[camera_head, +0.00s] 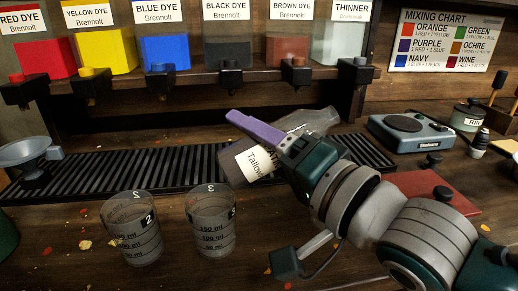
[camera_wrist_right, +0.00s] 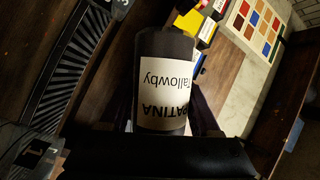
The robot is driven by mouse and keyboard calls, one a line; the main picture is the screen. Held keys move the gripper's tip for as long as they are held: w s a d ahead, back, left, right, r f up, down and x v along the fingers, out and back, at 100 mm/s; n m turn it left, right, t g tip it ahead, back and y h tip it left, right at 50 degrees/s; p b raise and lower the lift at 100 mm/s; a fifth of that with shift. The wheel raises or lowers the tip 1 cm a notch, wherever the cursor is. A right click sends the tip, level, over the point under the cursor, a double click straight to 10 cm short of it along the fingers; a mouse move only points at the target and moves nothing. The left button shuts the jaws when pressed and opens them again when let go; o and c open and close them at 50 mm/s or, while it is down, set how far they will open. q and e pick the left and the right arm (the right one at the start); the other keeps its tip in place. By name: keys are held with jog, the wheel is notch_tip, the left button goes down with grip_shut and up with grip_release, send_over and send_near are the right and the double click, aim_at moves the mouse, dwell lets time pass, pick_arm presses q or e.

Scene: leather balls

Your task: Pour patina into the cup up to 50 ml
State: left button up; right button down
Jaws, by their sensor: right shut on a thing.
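My right gripper (camera_head: 262,140) is shut on the dark grey patina bottle (camera_head: 229,167), whose white label is partly covered by the jaws. The bottle lies tilted above the slatted grate. In the right wrist view the bottle (camera_wrist_right: 166,50) fills the middle, its label reading PATINA and Tallowby upside down. Two clear measuring cups stand on the table in front: cup 2 (camera_head: 134,235) and cup 3 (camera_head: 210,225), with ml marks. They are apart from the bottle, and I see no clear liquid in them. My left gripper is out of view.
Dye tanks with taps, such as the blue one (camera_head: 164,53), line the back above the black grate (camera_head: 110,165). A scale (camera_head: 410,131) and a red board (camera_head: 437,190) are at right. Small flakes dot the table.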

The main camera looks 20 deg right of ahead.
dwell(0.6)
jog(key=shift+a+m+t+b, duration=0.15)
jog(key=shift+m+t+b, duration=0.15)
jog(key=shift+m+b, duration=0.35)
dwell(1.1)
jog(key=shift+d+m+b, duration=0.35)
jog(key=shift+m+b, duration=0.05)
jog(key=shift+m, duration=0.15)
dwell(0.6)
jog(key=shift+t, duration=0.3)
jog(key=shift+d+f+m+b, duration=0.1)
jog(key=shift+f+m+b, duration=0.25)
jog(key=shift+m+b, duration=0.35)
dwell(0.4)
jog(key=shift+f+m+t+b, duration=0.35)
jog(key=shift+m+t+b, duration=0.05)
jog(key=shift+t+b, duration=0.1)
dwell(0.5)
dwell(0.8)
